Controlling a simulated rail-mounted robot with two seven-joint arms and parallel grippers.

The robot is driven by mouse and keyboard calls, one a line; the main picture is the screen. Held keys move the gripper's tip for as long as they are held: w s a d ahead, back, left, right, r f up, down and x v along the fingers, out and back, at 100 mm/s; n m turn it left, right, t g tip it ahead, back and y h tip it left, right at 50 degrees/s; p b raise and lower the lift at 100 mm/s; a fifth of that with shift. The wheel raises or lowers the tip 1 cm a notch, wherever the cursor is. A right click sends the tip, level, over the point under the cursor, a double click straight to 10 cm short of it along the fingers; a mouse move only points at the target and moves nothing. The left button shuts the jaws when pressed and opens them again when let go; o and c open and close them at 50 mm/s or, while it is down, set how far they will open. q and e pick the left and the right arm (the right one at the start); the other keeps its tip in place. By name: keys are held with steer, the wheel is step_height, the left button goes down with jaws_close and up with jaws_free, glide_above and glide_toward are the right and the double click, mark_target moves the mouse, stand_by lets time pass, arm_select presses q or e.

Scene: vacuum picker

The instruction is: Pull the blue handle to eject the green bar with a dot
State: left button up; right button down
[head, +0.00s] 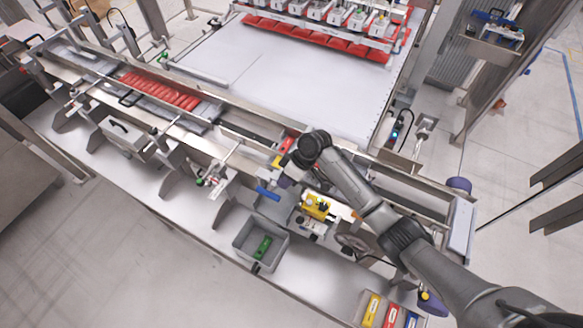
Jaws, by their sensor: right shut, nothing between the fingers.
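The blue handle (267,193) sticks out at the front of the machine, left of the yellow block. My right arm comes in from the lower right, and my right gripper (285,181) points down just right of the blue handle. It is shut with nothing in it; its fingertips are small and partly hidden, so I cannot tell whether they touch the handle. A green bar (263,246) lies in the grey bin (243,237) below the handle. The bar is too small to make out a dot clearly. My left gripper is not in view.
A yellow block (317,206) sits on the machine right of the handle. Yellow, red and blue containers (391,316) stand at the lower right. Red bars (160,91) line a track at the left. The lower-left shelf is mostly clear.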

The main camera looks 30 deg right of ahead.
steer(key=shift+s+a+f, duration=0.2)
steer(key=shift+s+a, duration=0.35)
steer(key=shift+a, duration=0.2)
steer(key=s+a+p, duration=0.8)
steer(key=a, duration=0.3)
steer(key=shift+a, duration=0.4)
